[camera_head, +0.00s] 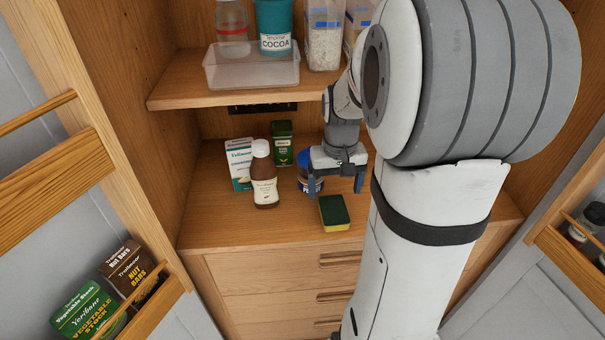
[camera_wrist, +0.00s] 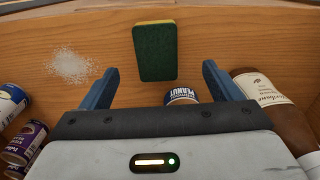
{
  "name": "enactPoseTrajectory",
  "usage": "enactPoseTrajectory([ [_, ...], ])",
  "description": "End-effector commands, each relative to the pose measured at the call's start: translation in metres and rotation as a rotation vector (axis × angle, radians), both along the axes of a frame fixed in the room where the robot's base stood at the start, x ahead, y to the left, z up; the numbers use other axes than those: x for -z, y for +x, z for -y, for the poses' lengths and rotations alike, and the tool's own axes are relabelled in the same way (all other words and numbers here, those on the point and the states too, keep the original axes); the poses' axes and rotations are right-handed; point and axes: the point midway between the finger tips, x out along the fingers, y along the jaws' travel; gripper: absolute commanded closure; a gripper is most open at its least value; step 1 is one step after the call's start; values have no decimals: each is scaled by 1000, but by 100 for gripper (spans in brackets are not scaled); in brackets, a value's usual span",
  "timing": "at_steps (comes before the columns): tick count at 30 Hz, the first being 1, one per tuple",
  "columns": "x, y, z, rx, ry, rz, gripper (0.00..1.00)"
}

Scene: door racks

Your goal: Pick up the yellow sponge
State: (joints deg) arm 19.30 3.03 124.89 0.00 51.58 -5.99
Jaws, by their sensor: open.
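The yellow sponge (camera_head: 334,213) has a dark green scouring top and lies flat near the front edge of the counter. In the wrist view the sponge (camera_wrist: 155,52) shows mostly its green side with a thin yellow edge, ahead of and between the fingers but beyond their tips. My gripper (camera_head: 337,189) is open and empty, above the counter just behind the sponge. In the wrist view the blue fingers of my gripper (camera_wrist: 160,75) stand apart on either side. Nothing hides the sponge in the wrist view.
A brown bottle (camera_head: 264,178), a white box (camera_head: 240,163) and a green tin (camera_head: 283,145) stand to the left. A peanut jar (camera_wrist: 181,95) is beneath my gripper. White grains (camera_wrist: 74,66) lie on the counter. A shelf (camera_head: 180,82) with a clear tray (camera_head: 252,72) is above.

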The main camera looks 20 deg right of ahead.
Motion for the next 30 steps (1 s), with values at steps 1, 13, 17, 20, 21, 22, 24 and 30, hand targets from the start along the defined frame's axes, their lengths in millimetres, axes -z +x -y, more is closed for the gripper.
enactPoseTrajectory([
  [1,4,2,4,6,3,-7,15],
  [13,44,9,8,9,4,-12,15],
  [17,60,15,10,8,4,-12,15],
  [20,74,15,9,8,4,-11,15],
  [21,78,15,9,8,4,-11,15],
  [22,79,15,9,8,4,-11,15],
  [24,82,15,9,8,3,-9,15],
  [30,82,15,9,8,3,-8,16],
])
